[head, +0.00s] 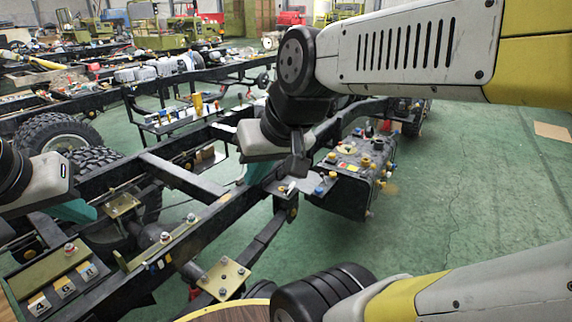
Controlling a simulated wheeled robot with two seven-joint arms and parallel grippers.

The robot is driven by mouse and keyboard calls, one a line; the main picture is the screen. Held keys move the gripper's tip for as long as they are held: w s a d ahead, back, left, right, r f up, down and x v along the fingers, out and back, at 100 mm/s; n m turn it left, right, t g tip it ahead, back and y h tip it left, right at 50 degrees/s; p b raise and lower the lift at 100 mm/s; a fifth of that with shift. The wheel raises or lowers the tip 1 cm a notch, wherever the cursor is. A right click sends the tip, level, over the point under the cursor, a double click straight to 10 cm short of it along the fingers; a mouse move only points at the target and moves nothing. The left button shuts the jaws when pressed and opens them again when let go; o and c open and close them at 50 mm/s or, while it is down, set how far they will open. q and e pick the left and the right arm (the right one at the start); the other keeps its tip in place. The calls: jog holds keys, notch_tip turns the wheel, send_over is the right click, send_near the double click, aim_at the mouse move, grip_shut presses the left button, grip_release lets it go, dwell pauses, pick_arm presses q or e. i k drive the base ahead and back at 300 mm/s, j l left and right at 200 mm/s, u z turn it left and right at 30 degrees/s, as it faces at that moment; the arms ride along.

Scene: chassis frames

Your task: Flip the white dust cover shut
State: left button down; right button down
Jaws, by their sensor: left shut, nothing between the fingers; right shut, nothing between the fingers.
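My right gripper (296,165) hangs from the large arm at the upper right. Its dark tip points down, just above a small plate on the chassis rail, and it is shut and empty. A small whitish flat piece (292,185) on that plate, right below the tip, may be the white dust cover. It is too small and too covered to tell its angle, or whether the tip touches it. My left gripper (74,211) is at the left edge, over the near chassis rail, partly hidden by its own wrist, shut and empty.
A black tank (345,196) with yellow and red caps hangs right of the plate. Black chassis rails (180,176) run across the left. Numbered tiles (64,287) sit at the lower left, near a bolted brass-coloured plate (222,279). The green floor at the right is open.

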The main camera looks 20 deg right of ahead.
aim_at(287, 189)
jog(key=i+l, duration=0.15)
jog(key=l, duration=0.3)
jog(key=i+l, duration=0.1)
jog(key=l, duration=0.3)
jog(key=i+l, duration=0.15)
jog(key=l, duration=0.3)
